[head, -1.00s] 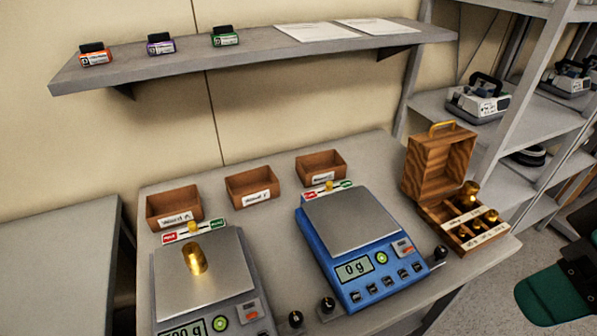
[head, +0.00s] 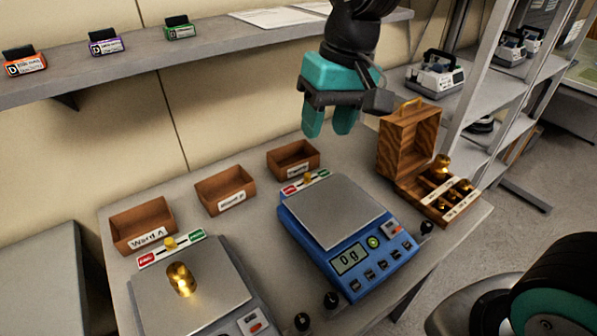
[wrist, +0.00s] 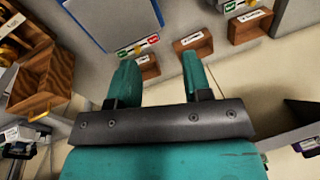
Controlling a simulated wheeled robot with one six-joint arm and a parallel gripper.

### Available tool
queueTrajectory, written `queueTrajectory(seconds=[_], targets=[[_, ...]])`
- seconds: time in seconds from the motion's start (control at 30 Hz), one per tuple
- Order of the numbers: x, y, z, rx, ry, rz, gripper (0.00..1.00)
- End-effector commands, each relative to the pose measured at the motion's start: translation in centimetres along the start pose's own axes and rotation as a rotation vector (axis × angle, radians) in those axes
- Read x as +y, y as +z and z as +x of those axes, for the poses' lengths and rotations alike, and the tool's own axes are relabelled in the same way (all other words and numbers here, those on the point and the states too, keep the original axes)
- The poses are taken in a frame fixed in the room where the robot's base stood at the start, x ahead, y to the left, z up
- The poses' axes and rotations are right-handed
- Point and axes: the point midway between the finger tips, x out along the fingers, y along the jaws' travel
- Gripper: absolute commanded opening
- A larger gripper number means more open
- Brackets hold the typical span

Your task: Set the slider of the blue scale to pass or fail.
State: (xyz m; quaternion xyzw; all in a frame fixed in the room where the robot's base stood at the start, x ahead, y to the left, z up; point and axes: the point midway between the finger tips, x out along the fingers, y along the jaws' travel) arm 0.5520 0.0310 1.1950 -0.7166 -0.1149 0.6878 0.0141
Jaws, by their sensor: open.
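The blue scale (head: 360,255) stands on the table and its display reads 0 g. Its plate (head: 335,212) is empty. Its slider (head: 308,179) is a small yellow knob on a red and green strip at the back edge, near the middle of the strip. The strip also shows in the wrist view (wrist: 138,46), ahead of the fingers. My gripper (head: 328,122) is open and empty, in the air above and behind the blue scale, with its teal fingers pointing down. In the wrist view my gripper (wrist: 158,75) has its two fingers well apart.
A grey scale (head: 205,290) with a brass weight (head: 181,279) stands at left, with its own slider (head: 170,242). Brown bins (head: 225,190) line the table's back. A wooden weight box (head: 408,140) stands open at right. A shelf (head: 130,70) hangs above behind.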

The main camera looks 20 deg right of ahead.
Motion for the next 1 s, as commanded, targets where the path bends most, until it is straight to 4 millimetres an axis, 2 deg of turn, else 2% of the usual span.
queueTrajectory(seconds=[0.03,0.1,0.2,0.33,0.43,0.57,0.67,1.0], targets=[[1.0,-3.2,1.3,-0.009,0.036,0.100,0.45],[2.3,-6.9,2.4,-0.011,0.082,0.239,0.45],[4.0,-10.9,4.1,-0.009,0.134,0.409,0.45],[5.6,-14.0,5.7,-0.002,0.176,0.555,0.45],[6.2,-14.9,6.4,0.001,0.189,0.605,0.45],[6.6,-15.0,7.6,0.000,0.193,0.617,0.45],[6.9,-14.8,9.4,-0.003,0.193,0.616,0.45],[8.3,-14.3,17.0,-0.003,0.193,0.614,0.45]])
